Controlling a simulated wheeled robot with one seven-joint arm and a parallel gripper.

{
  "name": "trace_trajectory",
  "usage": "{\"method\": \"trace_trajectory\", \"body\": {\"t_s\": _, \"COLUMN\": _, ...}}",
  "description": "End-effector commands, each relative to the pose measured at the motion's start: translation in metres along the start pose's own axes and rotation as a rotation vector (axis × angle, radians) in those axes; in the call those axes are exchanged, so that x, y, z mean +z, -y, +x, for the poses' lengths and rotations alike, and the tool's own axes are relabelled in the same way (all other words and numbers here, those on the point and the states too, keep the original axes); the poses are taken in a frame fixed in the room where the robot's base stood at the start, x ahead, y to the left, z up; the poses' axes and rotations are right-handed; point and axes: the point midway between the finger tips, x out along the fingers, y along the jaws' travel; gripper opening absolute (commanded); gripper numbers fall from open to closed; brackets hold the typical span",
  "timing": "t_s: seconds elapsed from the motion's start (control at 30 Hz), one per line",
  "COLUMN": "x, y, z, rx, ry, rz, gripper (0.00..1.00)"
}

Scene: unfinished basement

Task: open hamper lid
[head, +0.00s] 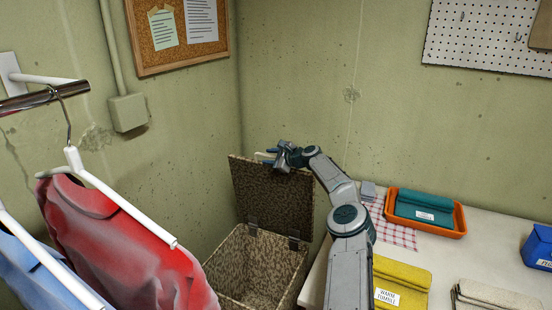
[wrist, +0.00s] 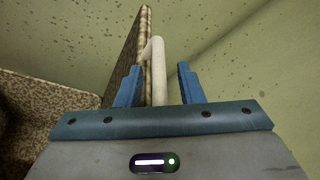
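The woven brown hamper (head: 254,268) stands in the corner, left of the table. Its lid (head: 271,198) is raised about upright on its hinges, and the inside of the hamper shows. My gripper (head: 272,157) is at the lid's top edge. In the wrist view the lid (wrist: 128,62) appears nearly edge-on, with a pale handle (wrist: 158,80) on it. The handle lies between the two blue fingers of my gripper (wrist: 158,82). The fingers are apart, with a gap visible to the right of the handle. The hamper's interior (wrist: 45,115) shows at the left.
Red and blue shirts (head: 125,250) hang on white hangers at the left front. The table (head: 455,265) at the right holds an orange tray (head: 459,228) with a teal cloth, a yellow folded cloth (head: 400,285) and a blue bin (head: 538,247). Walls stand close behind the hamper.

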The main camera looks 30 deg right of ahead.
Motion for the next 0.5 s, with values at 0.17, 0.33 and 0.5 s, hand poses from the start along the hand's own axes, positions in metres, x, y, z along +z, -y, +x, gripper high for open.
{"method": "trace_trajectory", "body": {"t_s": 0.17, "x": -0.001, "y": 0.0, "z": -0.012, "rx": -0.001, "ry": 0.0, "rz": -0.001, "gripper": 0.34}}
{"method": "trace_trajectory", "body": {"t_s": 0.33, "x": 0.0, "y": -0.001, "z": -0.034, "rx": -0.001, "ry": 0.0, "rz": -0.002, "gripper": 0.34}}
{"method": "trace_trajectory", "body": {"t_s": 0.5, "x": -0.001, "y": -0.001, "z": -0.064, "rx": 0.0, "ry": -0.001, "rz": -0.003, "gripper": 0.34}}
